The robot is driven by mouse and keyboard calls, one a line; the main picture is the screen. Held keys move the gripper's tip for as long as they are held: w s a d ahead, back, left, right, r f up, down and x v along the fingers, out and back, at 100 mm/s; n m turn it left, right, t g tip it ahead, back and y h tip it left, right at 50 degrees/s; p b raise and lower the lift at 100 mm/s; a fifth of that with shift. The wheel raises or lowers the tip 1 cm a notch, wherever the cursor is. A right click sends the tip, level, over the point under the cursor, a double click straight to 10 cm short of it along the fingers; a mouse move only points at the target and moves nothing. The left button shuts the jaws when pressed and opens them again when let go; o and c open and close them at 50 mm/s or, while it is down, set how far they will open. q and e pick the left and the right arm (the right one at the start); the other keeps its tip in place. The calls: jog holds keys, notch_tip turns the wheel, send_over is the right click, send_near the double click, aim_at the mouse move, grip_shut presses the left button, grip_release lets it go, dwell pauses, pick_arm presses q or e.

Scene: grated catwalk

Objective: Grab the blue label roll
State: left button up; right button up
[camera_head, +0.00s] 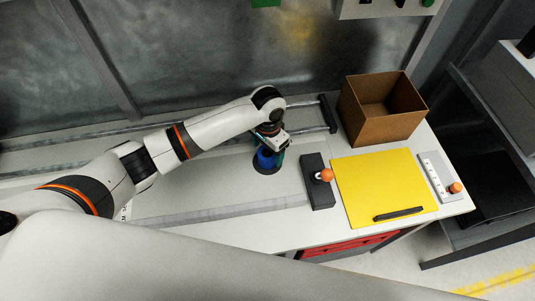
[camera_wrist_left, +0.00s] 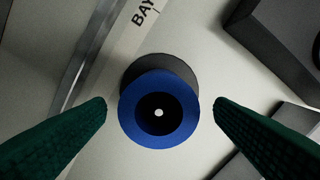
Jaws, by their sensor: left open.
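The blue label roll (camera_wrist_left: 132,108) is a blue ring with a dark hollow middle and a small pale spot at its centre. It sits on a dark round base (camera_wrist_left: 165,65) on the pale worktop. In the head view the roll (camera_head: 264,160) shows below the end of my left arm, partly hidden by it. My left gripper (camera_wrist_left: 160,103) is open, with one green finger on each side of the roll in the wrist view. A gap shows between each fingertip and the roll. My right gripper is not in view.
A black box with an orange knob (camera_head: 312,166) stands right of the roll. Beyond it are a yellow mat (camera_head: 375,180) with a black bar (camera_head: 398,214), an open brown box (camera_head: 365,125) and a pale control strip (camera_head: 433,172). A metal wall stands behind.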

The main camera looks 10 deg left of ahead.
aim_at(267, 155)
pick_arm(q)
jog(key=shift+f, duration=1.6)
jog(key=shift+r, duration=0.1)
jog(key=c, duration=1.1)
